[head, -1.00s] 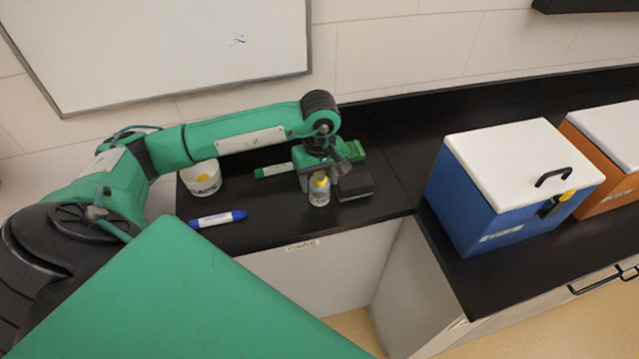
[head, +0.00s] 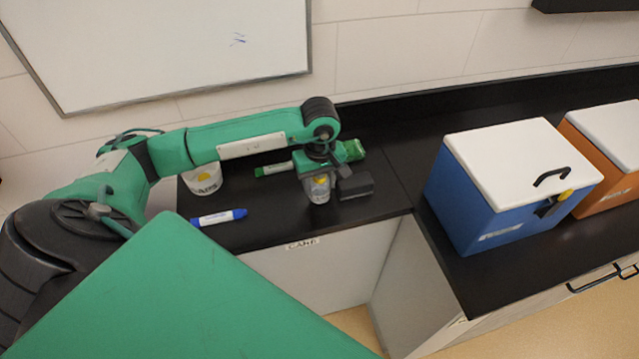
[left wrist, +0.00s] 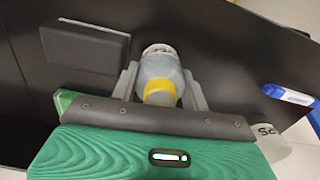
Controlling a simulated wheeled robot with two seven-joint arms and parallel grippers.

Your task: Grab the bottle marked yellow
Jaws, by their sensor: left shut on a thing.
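The bottle marked yellow (head: 319,189) stands on the black counter in the head view, its upper part partly hidden by my left gripper. In the left wrist view the bottle (left wrist: 161,72) is grey-white with a yellow band and sits between the two grey fingers. My left gripper (head: 318,180) comes down over it from above and is shut on it; the fingers also show in the left wrist view (left wrist: 160,85). I cannot see a gap between the bottle and the counter. My right gripper is not in view.
A dark block (head: 355,186) lies close to the bottle's right. A blue box (head: 485,205) with white lid stands on the right counter, beside an orange box (head: 610,185).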

